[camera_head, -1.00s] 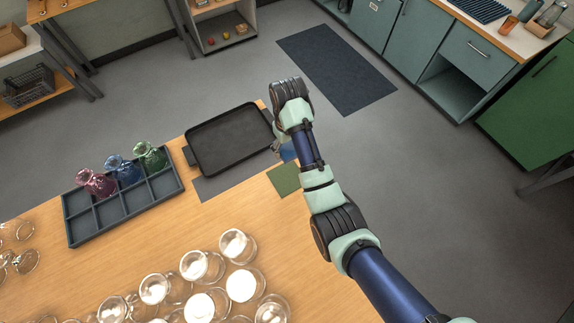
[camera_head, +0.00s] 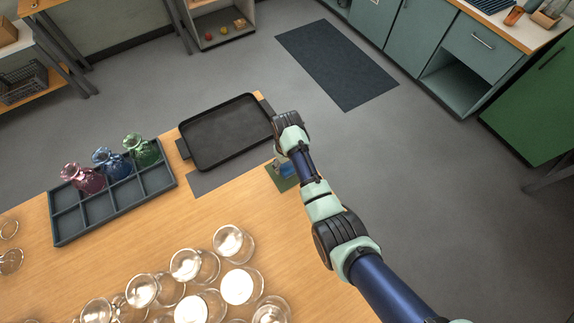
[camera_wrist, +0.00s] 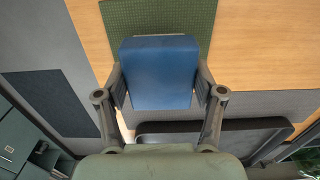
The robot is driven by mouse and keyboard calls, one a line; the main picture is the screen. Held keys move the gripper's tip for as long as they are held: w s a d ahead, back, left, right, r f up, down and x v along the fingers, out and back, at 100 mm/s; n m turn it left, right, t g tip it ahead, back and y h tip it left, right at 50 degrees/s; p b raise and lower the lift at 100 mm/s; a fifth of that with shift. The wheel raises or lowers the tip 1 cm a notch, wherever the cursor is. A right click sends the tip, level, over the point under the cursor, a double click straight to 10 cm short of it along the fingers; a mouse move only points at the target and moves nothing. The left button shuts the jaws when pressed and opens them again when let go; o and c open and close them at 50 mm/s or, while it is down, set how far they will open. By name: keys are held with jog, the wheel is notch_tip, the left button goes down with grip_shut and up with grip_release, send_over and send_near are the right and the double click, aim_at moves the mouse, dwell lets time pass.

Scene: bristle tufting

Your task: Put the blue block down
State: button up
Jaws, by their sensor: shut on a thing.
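The blue block (camera_wrist: 160,75) is held between the two fingers of my gripper (camera_wrist: 161,88) in the wrist view. My gripper is shut on its sides. In the head view the blue block (camera_head: 287,170) shows only in part, below and behind my wrist. It is over the green mat (camera_head: 280,183) at the table's right edge. In the wrist view the green mat (camera_wrist: 195,12) lies just beyond the block, which hides part of it. I cannot tell whether the block touches the mat.
A black tray (camera_head: 225,135) lies to the left of my gripper. A grey compartment rack (camera_head: 70,223) with red, blue and green flasks stands further left. Many glass vessels (camera_head: 190,265) crowd the table's front. Bare wood (camera_head: 185,222) lies between.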

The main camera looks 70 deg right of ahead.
jog(key=shift+f, duration=1.15)
jog(key=shift+f, duration=0.1)
jog(key=o, duration=1)
notch_tip(320, 180, up, 12)
jog(key=p, duration=0.3)
